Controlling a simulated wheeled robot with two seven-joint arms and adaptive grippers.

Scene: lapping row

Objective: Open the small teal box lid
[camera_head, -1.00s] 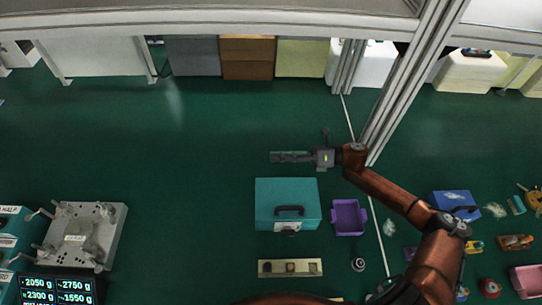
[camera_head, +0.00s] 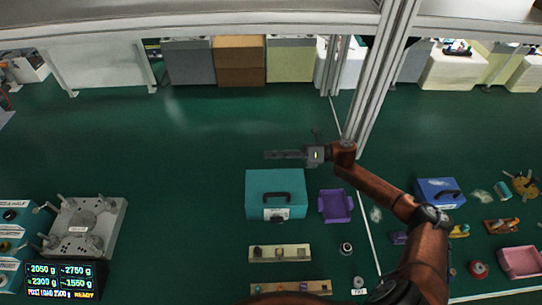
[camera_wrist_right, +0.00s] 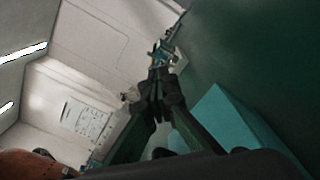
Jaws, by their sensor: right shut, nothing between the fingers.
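The small teal box (camera_head: 258,187) stands on the green surface in the middle of the head view. Its lid looks closed, with a dark handle (camera_head: 275,197) and a pale label toward the near side. My right gripper (camera_head: 268,155) is shut and empty. It points left just beyond the box's far edge in the head view, and I see no contact with the lid. In the right wrist view the shut fingers (camera_wrist_right: 158,85) are in the middle, and the teal box (camera_wrist_right: 235,120) shows at lower right. My left gripper is not in view.
A purple tray (camera_head: 335,206) stands right of the box. A narrow pale strip (camera_head: 279,253) with small parts lies in front. A metal profile post (camera_head: 378,85) rises behind my right arm. A blue box (camera_head: 438,191) is at right. The floor left of the teal box is clear.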

